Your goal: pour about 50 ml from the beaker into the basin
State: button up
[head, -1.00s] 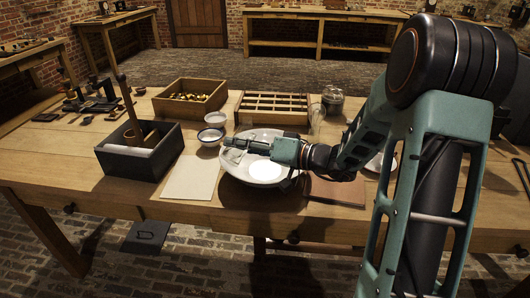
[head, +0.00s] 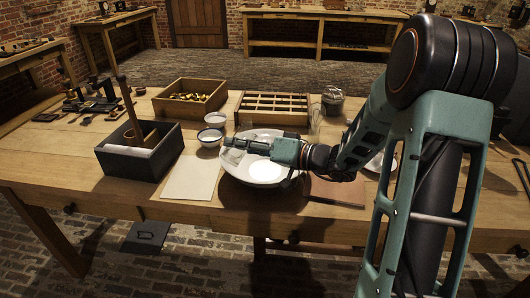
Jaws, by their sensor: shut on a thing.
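The white basin (head: 238,176) stands near the front middle of the wooden table, with a bright pale patch inside it. My gripper (head: 232,146) reaches in from the right and is above the basin's left back part. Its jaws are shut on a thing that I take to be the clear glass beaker. The beaker is hardly visible against the basin and the fingers. Its tilt and the liquid level in it cannot be made out.
A pale mat (head: 190,178) lies left of the basin, and a dark box (head: 160,160) stands beyond it. Small bowls (head: 210,136), a wooden crate (head: 190,104), a slotted rack (head: 272,110), a clear glass (head: 315,124) and a jar (head: 333,101) stand behind. A brown mat (head: 335,192) lies right.

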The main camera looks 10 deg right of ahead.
aim_at(227, 152)
jog(key=shift+f+b, duration=0.15)
jog(key=shift+b, duration=0.25)
jog(key=n+b, duration=0.1)
jog(key=b, duration=0.2)
jog(key=shift+a+f+h, duration=0.1)
jog(key=shift+f+h, duration=0.3)
jog(key=a+n+b, duration=0.1)
jog(key=b, duration=0.2)
jog(key=s+a+r+n+h+b, duration=0.1)
jog(key=b, duration=0.2)
jog(key=shift+r+h+b, duration=0.25)
jog(key=shift+h+b, duration=0.05)
jog(key=n+b, duration=0.1)
jog(key=b, duration=0.2)
jog(key=a+n+h+b, duration=0.1)
jog(key=b, duration=0.2)
jog(key=shift+s+a+n, duration=0.15)
jog(key=shift+s+n, duration=0.15)
jog(key=shift+s, duration=0.1)
jog(key=shift+s+a+n+t+h, duration=0.2)
jog(key=shift+n+t+h, duration=0.1)
jog(key=shift+h, duration=0.2)
jog(key=shift+w, duration=0.1)
jog(key=shift+d, duration=0.1)
